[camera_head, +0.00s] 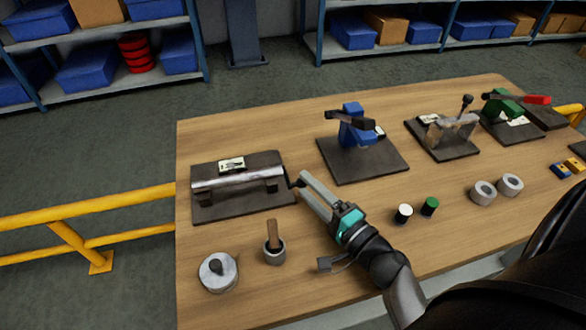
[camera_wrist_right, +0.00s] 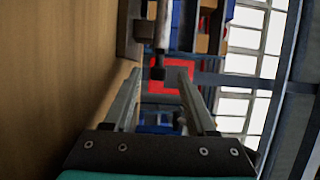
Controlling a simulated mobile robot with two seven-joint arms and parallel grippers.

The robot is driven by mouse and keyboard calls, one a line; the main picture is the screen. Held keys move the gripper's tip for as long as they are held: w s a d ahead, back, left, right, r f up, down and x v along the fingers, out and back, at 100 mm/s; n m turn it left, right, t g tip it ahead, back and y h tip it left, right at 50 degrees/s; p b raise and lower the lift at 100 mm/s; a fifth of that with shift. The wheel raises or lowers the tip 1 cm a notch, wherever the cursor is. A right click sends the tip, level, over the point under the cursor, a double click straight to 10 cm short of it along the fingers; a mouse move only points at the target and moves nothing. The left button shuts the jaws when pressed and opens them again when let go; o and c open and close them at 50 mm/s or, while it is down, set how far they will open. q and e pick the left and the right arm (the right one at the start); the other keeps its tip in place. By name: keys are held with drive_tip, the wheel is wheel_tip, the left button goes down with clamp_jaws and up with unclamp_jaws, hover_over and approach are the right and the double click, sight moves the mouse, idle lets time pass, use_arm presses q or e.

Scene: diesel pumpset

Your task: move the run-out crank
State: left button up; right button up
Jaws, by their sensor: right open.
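The run-out fixture stands at the left of the table in the head view: a grey metal shaft (camera_head: 238,177) lies across supports on a dark base plate (camera_head: 240,210). A small dark crank (camera_head: 292,182) shows at the shaft's right end, partly hidden by my gripper. My right gripper (camera_head: 303,182) is at this end, with its fingers apart. In the right wrist view, the dark crank end (camera_wrist_right: 158,73) appears between the open fingertips (camera_wrist_right: 159,79), or just beyond them. I cannot tell whether they touch. My left gripper is not in view.
A blue clamp device (camera_head: 355,132), a grey fixture (camera_head: 450,130) and a green-and-red device (camera_head: 507,107) stand farther right. A round grey pot (camera_head: 217,272) and a cup with a brown handle (camera_head: 274,250) stand in front. Small cylinders (camera_head: 404,214) lie right of my arm.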

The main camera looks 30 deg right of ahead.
drive_tip(key=w, duration=0.5)
drive_tip(key=shift+w+a+p, duration=0.3)
drive_tip(key=shift+w+a, duration=0.05)
drive_tip(key=shift+a, duration=0.05)
clamp_jaws()
